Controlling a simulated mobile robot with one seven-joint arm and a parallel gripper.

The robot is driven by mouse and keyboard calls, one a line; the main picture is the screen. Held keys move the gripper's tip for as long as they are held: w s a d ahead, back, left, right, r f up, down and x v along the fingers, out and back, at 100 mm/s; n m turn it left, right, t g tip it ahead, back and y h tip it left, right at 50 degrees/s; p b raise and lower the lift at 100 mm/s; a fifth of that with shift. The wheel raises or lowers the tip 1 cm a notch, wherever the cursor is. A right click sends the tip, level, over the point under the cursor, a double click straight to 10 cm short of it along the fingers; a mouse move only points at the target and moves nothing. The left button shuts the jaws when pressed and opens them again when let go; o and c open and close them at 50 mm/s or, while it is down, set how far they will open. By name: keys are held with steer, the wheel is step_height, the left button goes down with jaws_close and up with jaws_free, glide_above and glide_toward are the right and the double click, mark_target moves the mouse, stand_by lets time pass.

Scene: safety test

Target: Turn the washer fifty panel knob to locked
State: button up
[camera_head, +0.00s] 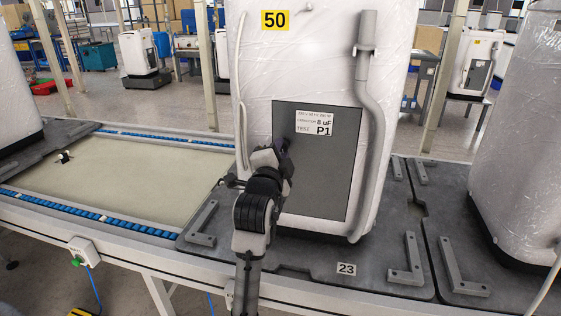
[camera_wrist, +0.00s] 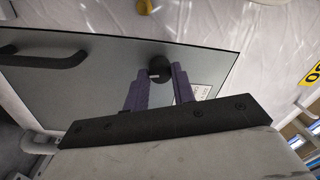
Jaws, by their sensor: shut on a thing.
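The washer (camera_head: 330,75) is wrapped in clear film and carries a yellow "50" tag (camera_head: 275,20). Its grey panel (camera_head: 325,190) faces me, with a white P1 label (camera_head: 315,123) near the top. My gripper (camera_head: 283,147) reaches the panel's upper left part, and my arm hides the panel's left side. In the wrist view my purple fingers (camera_wrist: 161,76) are on either side of the round black knob (camera_wrist: 159,65) and shut on it. The knob's pointer and any locked mark cannot be made out. A black handle (camera_wrist: 42,60) on the panel shows at the left of the wrist view.
A grey hose (camera_head: 372,130) runs down the washer's right side. The washer stands on a dark pallet (camera_head: 300,258) with raised corner brackets (camera_head: 408,262) on a conveyor. Another wrapped washer (camera_head: 520,150) stands close at the right. The conveyor bed at the left (camera_head: 130,180) is mostly clear.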

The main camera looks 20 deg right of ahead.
steer(key=shift+m+b, duration=0.85)
steer(key=shift+m, duration=0.35)
steer(key=o, duration=1)
steer(key=b+v, duration=0.2)
steer(key=v, duration=1.1)
steer(key=shift+s+a, duration=0.25)
steer(key=shift+a, duration=0.15)
